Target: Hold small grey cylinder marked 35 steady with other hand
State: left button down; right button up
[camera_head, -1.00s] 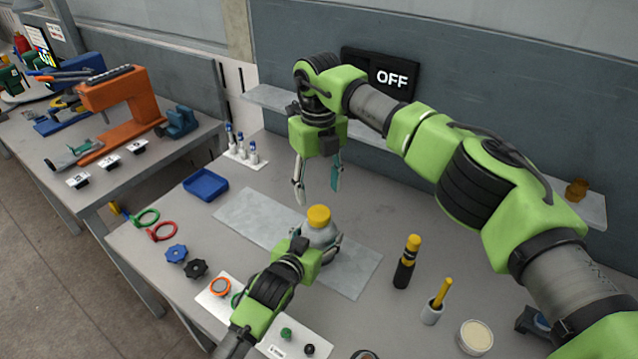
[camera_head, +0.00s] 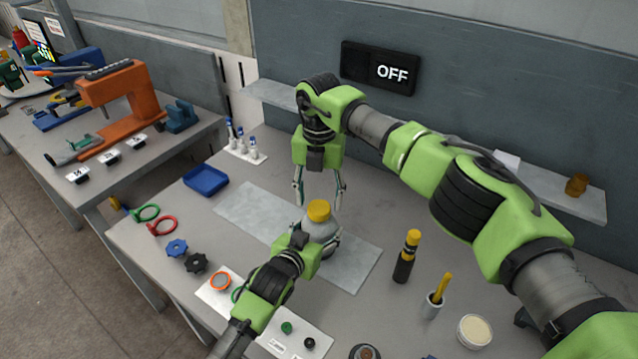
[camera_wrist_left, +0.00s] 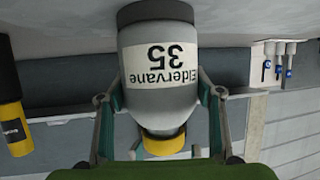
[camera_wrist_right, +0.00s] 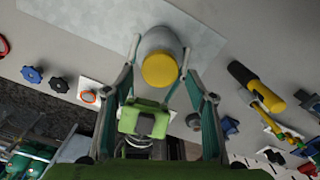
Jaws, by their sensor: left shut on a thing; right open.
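The small grey cylinder (camera_head: 318,229) has a yellow cap and stands upright on the light grey strip. Its label "Eldervane 35" shows upside down in the left wrist view (camera_wrist_left: 160,65). My left gripper (camera_head: 322,250) is shut around its body, one finger on each side (camera_wrist_left: 160,100). My right gripper (camera_head: 318,200) is open and points down just above the yellow cap. In the right wrist view the capped cylinder (camera_wrist_right: 158,50) lies beyond and between the right fingers (camera_wrist_right: 160,65), apart from them.
The grey strip (camera_head: 250,213) runs under the cylinder. A blue tray (camera_head: 205,181) and white-blue bottles (camera_head: 240,145) stand at left. A black-yellow tool (camera_head: 406,257) and a cup with a yellow handle (camera_head: 434,304) stand at right. An OFF sign (camera_head: 380,68) hangs behind.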

pick_arm(q)
jog(key=shift+f, duration=0.2)
pick_arm(e)
jog(key=shift+f, duration=1.35)
jog(key=c, duration=1.1)
jog(key=n, duration=0.5)
jog(key=shift+n, duration=0.3)
jog(key=shift+c, duration=0.2)
jog(key=n, duration=0.3)
jog(key=shift+n, duration=0.4)
jog(key=shift+r, duration=0.3)
jog(key=shift+c, duration=0.2)
jog(key=shift+r, duration=0.9)
